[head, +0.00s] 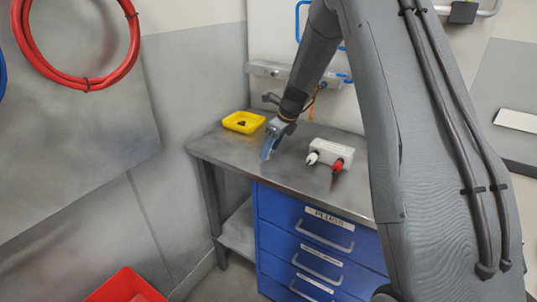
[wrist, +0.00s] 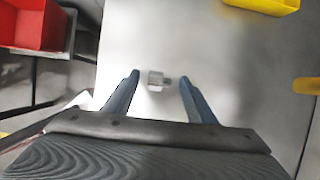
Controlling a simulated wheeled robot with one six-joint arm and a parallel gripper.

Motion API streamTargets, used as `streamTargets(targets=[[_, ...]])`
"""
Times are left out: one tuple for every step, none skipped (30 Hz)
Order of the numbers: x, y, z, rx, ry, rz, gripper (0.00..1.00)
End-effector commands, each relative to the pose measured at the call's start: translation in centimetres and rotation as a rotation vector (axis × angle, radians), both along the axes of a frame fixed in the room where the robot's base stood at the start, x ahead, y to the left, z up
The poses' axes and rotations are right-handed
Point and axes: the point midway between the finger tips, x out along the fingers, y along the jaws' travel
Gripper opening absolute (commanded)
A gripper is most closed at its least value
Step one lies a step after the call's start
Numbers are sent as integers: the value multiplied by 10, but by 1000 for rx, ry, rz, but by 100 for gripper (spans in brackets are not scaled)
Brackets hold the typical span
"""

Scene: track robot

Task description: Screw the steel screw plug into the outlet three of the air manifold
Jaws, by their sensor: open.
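A small steel screw plug (wrist: 158,80) lies on the grey bench top in the wrist view, on its side, with its narrower end to the right. My gripper (wrist: 160,77) is open, with one blue finger on each side of the plug and a gap to both. In the head view my gripper (head: 267,150) points down at the bench, and the plug cannot be made out there. A grey metal bar (head: 268,70) with blue hoses on the back wall looks like the air manifold. Its outlets are too small to tell apart, and my arm hides part of it.
A yellow bin (head: 243,122) with dark pieces stands left of my gripper. A pale block (head: 333,150) holding a white and a red piece stands to the right. The bench (head: 225,150) has blue drawers (head: 312,240) below. A red bin (head: 125,287) is at lower left.

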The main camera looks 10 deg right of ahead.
Motion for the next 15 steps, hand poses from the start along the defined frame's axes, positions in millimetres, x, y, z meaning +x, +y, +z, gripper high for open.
streamTargets(targets=[[0,0,0,0,0,0,52],[0,0,0,0,0,0,52],[0,0,0,0,0,0,52],[0,0,0,0,0,0,52],[0,0,0,0,0,0,46],[0,0,0,0,0,0,40],[0,0,0,0,0,0,35],[0,0,0,0,0,0,30],[0,0,0,0,0,0,23],[0,0,0,0,0,0,18],[0,0,0,0,0,0,13],[0,0,0,0,0,0,7],[0,0,0,0,0,0,7],[0,0,0,0,0,0,3],[0,0,0,0,0,0,3]])
